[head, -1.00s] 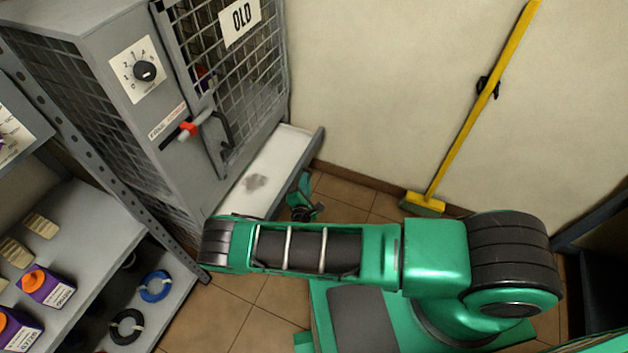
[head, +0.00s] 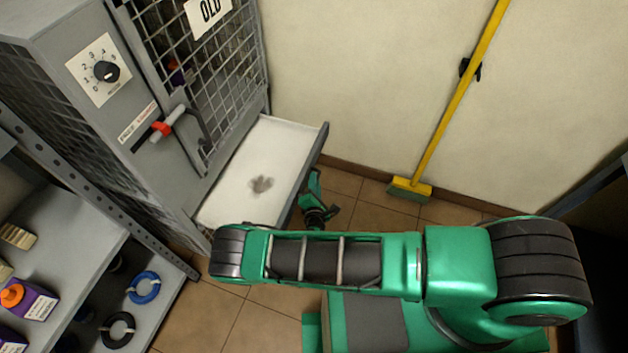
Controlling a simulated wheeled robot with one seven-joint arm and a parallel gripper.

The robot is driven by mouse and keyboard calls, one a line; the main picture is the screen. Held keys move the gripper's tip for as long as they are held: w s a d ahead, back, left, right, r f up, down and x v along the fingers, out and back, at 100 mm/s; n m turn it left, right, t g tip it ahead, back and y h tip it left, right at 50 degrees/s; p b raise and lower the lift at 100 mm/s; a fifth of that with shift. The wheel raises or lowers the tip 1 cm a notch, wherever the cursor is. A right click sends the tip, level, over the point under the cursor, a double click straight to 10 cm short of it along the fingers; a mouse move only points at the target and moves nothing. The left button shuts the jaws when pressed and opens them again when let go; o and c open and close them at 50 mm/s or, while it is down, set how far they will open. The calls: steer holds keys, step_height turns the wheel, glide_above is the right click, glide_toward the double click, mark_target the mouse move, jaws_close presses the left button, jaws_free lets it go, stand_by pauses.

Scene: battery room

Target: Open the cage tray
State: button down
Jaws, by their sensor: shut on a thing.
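The cage tray (head: 268,150) is a white, shallow drawer with a grey rim and a dark smudge on its floor. It sticks out well from the bottom of the grey mesh cage (head: 225,75), and no objects show on it. My gripper (head: 316,205) is low at the outer side of the tray's front edge, shut on the tray's front. The exact grip point is hidden by the tray front, and my green arm covers the tray's near corner.
A shelf (head: 65,235) with boxes and cable coils stands at the left. A yellow broom (head: 440,125) leans on the wall. Tiled floor is free beyond the tray.

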mark_target(294, 197)
steer(key=shift+w+d, duration=0.1)
steer(key=shift+d, duration=0.25)
steer(key=c, duration=2.1)
jaws_free()
steer(key=shift+a, duration=0.1)
steer(key=shift+r, duration=0.35)
steer(key=shift+o, duration=0.9)
steer(key=r, duration=0.4)
steer(key=shift+a, duration=0.35)
steer(key=s+a+r, duration=0.4)
steer(key=s+a, duration=0.1)
steer(key=s+a+r, duration=0.2)
steer(key=s, duration=0.1)
steer(key=shift+s+a+r, duration=0.1)
steer(key=shift+a, duration=0.15)
steer(key=shift+c, duration=0.8)
